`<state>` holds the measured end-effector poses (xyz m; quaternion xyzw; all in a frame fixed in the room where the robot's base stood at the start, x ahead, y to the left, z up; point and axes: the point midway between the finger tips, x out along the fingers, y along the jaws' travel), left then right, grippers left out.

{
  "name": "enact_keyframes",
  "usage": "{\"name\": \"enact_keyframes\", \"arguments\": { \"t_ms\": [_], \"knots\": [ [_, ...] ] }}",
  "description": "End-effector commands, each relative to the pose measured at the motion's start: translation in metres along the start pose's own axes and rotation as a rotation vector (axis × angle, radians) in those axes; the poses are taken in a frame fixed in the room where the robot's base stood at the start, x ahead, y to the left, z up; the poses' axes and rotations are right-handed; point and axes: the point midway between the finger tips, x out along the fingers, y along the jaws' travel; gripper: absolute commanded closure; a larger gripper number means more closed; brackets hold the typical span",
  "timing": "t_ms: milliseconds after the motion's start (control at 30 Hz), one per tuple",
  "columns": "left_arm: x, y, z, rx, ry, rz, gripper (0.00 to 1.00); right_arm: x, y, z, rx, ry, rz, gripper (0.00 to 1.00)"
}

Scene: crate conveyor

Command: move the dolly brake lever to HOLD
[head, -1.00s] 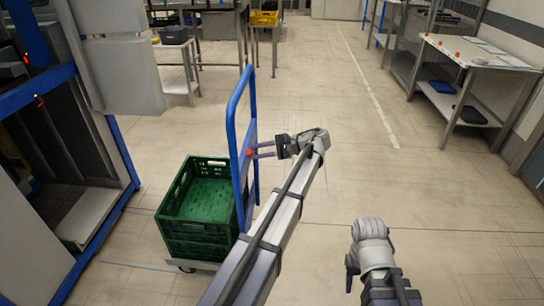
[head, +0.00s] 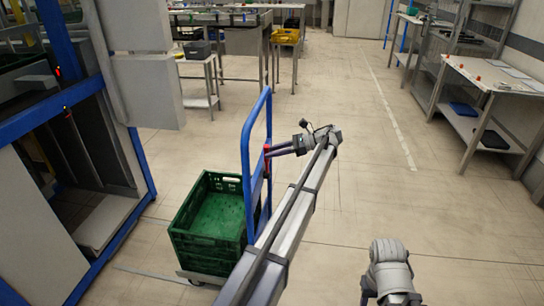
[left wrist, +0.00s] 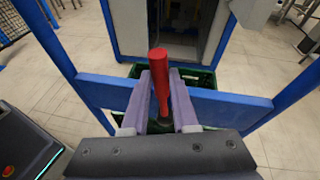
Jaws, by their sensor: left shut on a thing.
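The red brake lever (head: 267,160) is on the blue push-handle frame (head: 247,150) of the dolly (head: 205,278). In the head view it looks about upright. My left gripper (head: 270,150) is shut on the lever from the right side. In the left wrist view the lever (left wrist: 158,66) rises between the two fingers (left wrist: 158,95), in front of the blue crossbar (left wrist: 225,105). No HOLD marking is readable. My right gripper (head: 368,290) is low in the head view, away from the dolly; its fingers are not clearly visible.
A green crate (head: 185,215) sits on the dolly, left of the handle. A blue-framed machine (head: 140,165) stands on the left. A steel bench (head: 490,75) is on the right. The floor (head: 350,130) between is open.

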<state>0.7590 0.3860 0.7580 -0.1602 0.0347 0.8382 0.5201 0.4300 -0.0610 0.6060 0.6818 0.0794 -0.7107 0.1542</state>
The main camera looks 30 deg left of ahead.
Motion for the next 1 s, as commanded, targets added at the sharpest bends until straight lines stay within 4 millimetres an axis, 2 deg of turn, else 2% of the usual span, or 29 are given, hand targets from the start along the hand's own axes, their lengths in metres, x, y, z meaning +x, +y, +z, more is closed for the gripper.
{"name": "enact_keyframes", "arguments": {
  "t_ms": [300, 833, 867, 1000],
  "knots": [
    [-0.0003, -0.0042, -0.0013, 0.1, -0.015, 0.03, 1.0, 0.0035, -0.0002, -0.0002, 0.0, 0.0, 0.001, 0.5],
    [-0.0004, -0.0053, -0.0005, 0.12, -0.02, 0.034, 1.0, 0.0036, -0.0002, -0.0002, 0.0, 0.0, 0.001, 0.5],
    [-0.0005, -0.0054, -0.0005, 0.12, -0.02, 0.034, 0.72, 0.0036, -0.0002, -0.0002, 0.0, 0.0, 0.001, 0.5],
    [-0.0006, -0.0051, -0.0004, 0.119, -0.02, 0.034, 0.56, 0.0035, -0.0002, -0.0002, 0.0, 0.0, 0.001, 0.5]
  ]
}}
